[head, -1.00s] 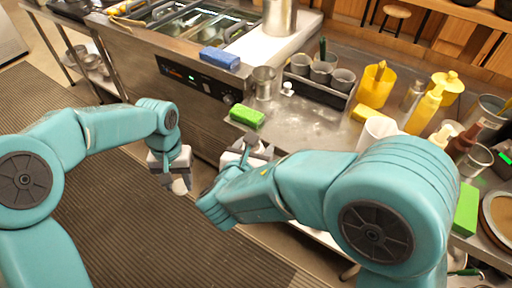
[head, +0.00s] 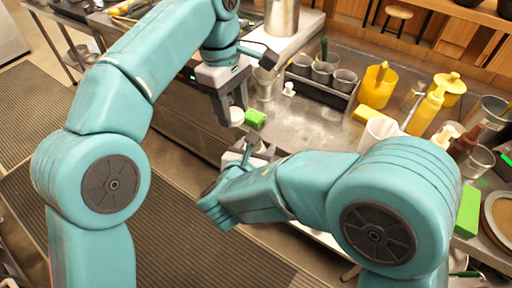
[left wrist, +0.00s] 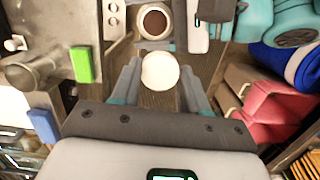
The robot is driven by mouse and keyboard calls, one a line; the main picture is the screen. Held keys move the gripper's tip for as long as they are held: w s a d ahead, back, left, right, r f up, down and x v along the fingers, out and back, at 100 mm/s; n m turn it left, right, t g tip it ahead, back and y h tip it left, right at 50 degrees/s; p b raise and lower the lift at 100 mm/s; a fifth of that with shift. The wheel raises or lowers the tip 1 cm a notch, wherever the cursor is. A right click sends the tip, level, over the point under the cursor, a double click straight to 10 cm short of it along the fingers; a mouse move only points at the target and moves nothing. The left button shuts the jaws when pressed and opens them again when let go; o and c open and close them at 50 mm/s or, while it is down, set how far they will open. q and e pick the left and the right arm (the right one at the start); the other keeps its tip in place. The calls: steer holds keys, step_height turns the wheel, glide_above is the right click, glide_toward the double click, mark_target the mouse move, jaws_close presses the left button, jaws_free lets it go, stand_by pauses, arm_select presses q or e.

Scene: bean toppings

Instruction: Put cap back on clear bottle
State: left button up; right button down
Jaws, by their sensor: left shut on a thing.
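My left gripper (head: 232,104) is shut on a round white cap (head: 237,117). In the left wrist view the cap (left wrist: 160,71) shows between the two fingers. An open bottle (left wrist: 154,21) with brown contents shows at the top of that view, its mouth facing the camera. It stands between the fingers of my right gripper (left wrist: 152,43), which appears shut on it. The cap is apart from the bottle mouth. In the head view the right gripper (head: 250,150) is below and slightly right of the cap, and the bottle is mostly hidden by my arm.
A green sponge (head: 255,119) lies on the counter edge just beyond the cap. A blue sponge (left wrist: 44,125) shows in the left wrist view. The metal counter (head: 315,130) holds metal cups (head: 321,68), a yellow container (head: 377,88) and a yellow squeeze bottle (head: 424,112). Open floor lies before the counter.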

arm_select(q)
steer(key=shift+m, duration=0.5)
steer(key=d, duration=0.1)
steer(key=s+d, duration=0.1)
steer(key=d, duration=0.2)
steer(key=shift+s+r, duration=0.25)
steer(key=shift+r, duration=0.1)
steer(key=shift+w, duration=0.1)
steer(key=shift+f, duration=0.1)
step_height(320, 180, down, 4)
steer(key=shift+a+r, duration=0.1)
